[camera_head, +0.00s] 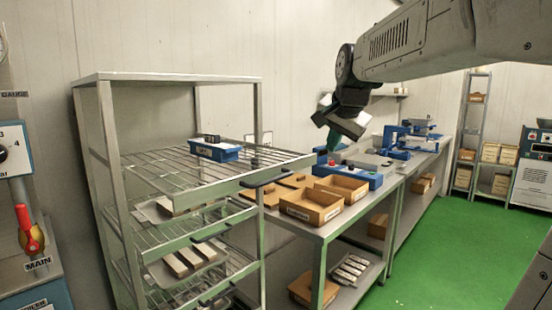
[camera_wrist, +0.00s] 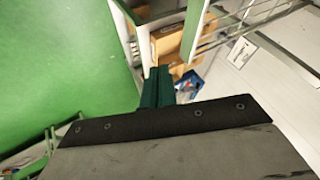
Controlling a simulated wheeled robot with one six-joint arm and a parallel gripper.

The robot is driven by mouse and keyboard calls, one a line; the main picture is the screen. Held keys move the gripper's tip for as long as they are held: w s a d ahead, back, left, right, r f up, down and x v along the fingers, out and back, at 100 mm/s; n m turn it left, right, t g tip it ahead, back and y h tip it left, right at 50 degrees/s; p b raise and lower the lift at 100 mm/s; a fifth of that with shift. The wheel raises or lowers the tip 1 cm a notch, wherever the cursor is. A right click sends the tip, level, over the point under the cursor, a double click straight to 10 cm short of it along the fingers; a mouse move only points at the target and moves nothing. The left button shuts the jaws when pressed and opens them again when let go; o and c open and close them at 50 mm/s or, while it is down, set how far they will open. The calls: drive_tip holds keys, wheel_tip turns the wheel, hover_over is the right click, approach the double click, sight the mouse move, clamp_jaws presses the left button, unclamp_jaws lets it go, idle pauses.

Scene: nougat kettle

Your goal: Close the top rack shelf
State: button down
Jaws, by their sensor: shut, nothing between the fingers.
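The metal rack (camera_head: 110,190) stands at the left in the head view. Its top wire shelf (camera_head: 190,172) is slid out past the posts toward the right front, and a dark handle (camera_head: 264,181) sits on its front bar. A blue labelled bin (camera_head: 214,150) rests on this shelf. My gripper (camera_head: 333,142) hangs above and to the right of the shelf's front right corner, apart from it. Its green fingers (camera_wrist: 157,88) are together with nothing between them in the wrist view. Wire bars (camera_wrist: 215,38) show at the wrist view's upper right.
Lower rack shelves hold trays of bars (camera_head: 190,262). A workbench (camera_head: 330,230) beside the rack carries cardboard bins (camera_head: 310,205) and a blue device (camera_head: 348,174). A control panel with a red lever (camera_head: 27,228) is at the left. Green floor (camera_head: 430,250) is clear at the right.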

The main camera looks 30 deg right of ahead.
sight(311, 164)
drive_tip(key=w+f, duration=0.2)
drive_tip(key=w, duration=0.1)
drive_tip(key=w+f, duration=0.6)
drive_tip(key=shift+w+d, duration=0.1)
drive_tip(key=shift+d, duration=0.25)
